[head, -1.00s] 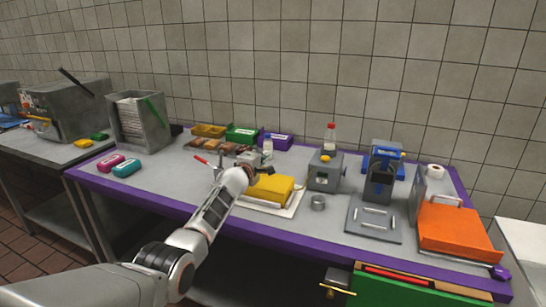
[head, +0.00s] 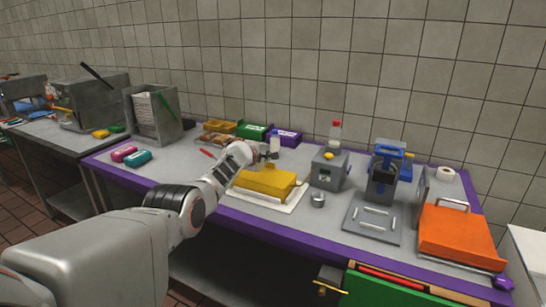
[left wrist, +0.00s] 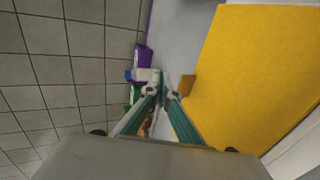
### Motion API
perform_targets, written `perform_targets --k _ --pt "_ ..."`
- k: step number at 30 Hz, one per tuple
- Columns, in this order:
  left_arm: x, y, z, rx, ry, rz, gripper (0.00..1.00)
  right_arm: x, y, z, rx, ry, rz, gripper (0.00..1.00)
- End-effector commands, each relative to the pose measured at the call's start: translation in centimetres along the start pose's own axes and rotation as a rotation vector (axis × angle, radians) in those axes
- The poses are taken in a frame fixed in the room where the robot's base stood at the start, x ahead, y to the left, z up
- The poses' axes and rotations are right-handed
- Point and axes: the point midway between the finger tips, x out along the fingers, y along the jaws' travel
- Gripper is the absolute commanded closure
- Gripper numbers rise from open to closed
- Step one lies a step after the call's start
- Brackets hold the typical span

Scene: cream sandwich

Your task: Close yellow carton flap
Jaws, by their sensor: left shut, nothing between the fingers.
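The yellow carton (head: 265,182) lies on a white board (head: 246,196) near the front middle of the purple-edged table. A small yellow tab sticks out at its right end. In the left wrist view the yellow carton (left wrist: 265,75) fills the right side, with a small darker yellow flap (left wrist: 188,85) standing out from its edge. My left gripper (head: 272,158) is just behind the carton in the head view. In the left wrist view its fingertips (left wrist: 161,78) are together and empty, close beside the flap; I cannot tell if they touch it. My right gripper is not in view.
Green (head: 252,132) and purple (head: 287,138) boxes stand behind the carton. A grey device (head: 329,170) and a small metal cup (head: 317,200) are to its right. The left front tabletop is mostly clear.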

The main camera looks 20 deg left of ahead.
Motion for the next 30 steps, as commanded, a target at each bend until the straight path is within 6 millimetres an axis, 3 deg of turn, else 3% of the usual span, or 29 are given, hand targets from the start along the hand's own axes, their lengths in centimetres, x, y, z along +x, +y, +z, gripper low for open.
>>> perform_targets --k 17,30 --pt "0.0 0.0 -0.1 0.001 0.0 0.0 1.0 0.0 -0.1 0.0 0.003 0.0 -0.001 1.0" --pt "-0.6 1.5 -0.1 0.0 0.0 0.001 1.0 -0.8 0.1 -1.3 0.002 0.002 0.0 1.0"
